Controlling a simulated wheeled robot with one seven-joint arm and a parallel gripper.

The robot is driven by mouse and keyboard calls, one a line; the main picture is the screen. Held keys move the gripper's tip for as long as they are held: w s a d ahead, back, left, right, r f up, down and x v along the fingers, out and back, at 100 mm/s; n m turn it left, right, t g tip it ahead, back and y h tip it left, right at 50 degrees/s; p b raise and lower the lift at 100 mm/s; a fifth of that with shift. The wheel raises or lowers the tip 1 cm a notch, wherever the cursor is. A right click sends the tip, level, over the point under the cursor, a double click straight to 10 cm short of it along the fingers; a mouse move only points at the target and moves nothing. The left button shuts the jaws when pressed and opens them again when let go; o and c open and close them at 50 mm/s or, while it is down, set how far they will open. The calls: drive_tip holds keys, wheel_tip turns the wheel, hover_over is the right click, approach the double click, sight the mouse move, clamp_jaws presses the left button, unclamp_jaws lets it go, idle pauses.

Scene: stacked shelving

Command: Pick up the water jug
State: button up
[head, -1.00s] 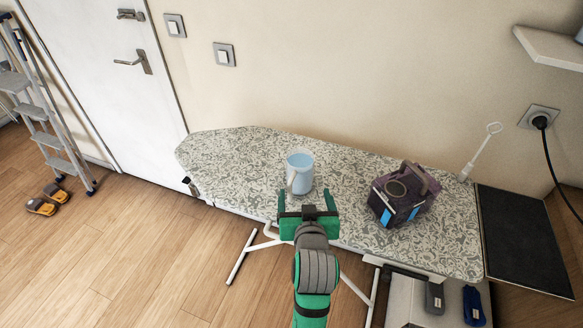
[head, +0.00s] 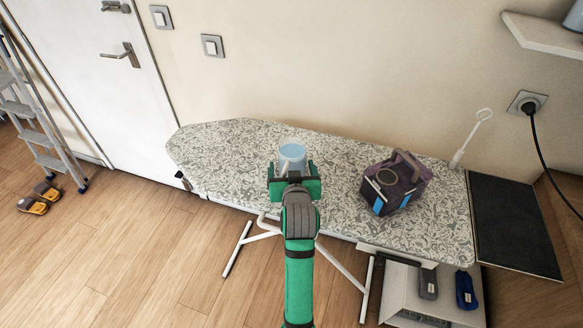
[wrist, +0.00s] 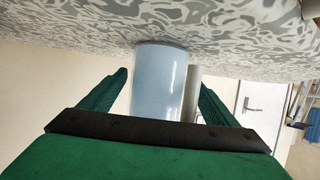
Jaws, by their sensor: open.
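The water jug (head: 292,152) is light blue and stands upright on the patterned ironing board (head: 235,160). In the head view my gripper partly covers its lower part. My gripper (head: 292,172) is open at the near side of the jug. The wrist view is upside down, with the board along the top. There the jug (wrist: 158,82) shows between the two green fingers of my gripper (wrist: 160,92), with a gap on each side. A pale upright part, which looks like the jug's handle (wrist: 191,90), lies on the side of the right finger.
A dark purple box-like appliance (head: 395,182) with a handle stands on the board to the right. A white brush-like tool (head: 470,138) is behind it. A dark panel (head: 510,225) is at the board's right end. The wall (head: 330,70) runs behind the board.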

drive_tip(key=shift+d, duration=0.2)
drive_tip(key=shift+a, duration=0.15)
drive_tip(key=shift+c, duration=0.4)
drive_tip(key=c, duration=1.5)
drive_tip(key=shift+c, duration=0.3)
drive_tip(key=shift+r, duration=0.25)
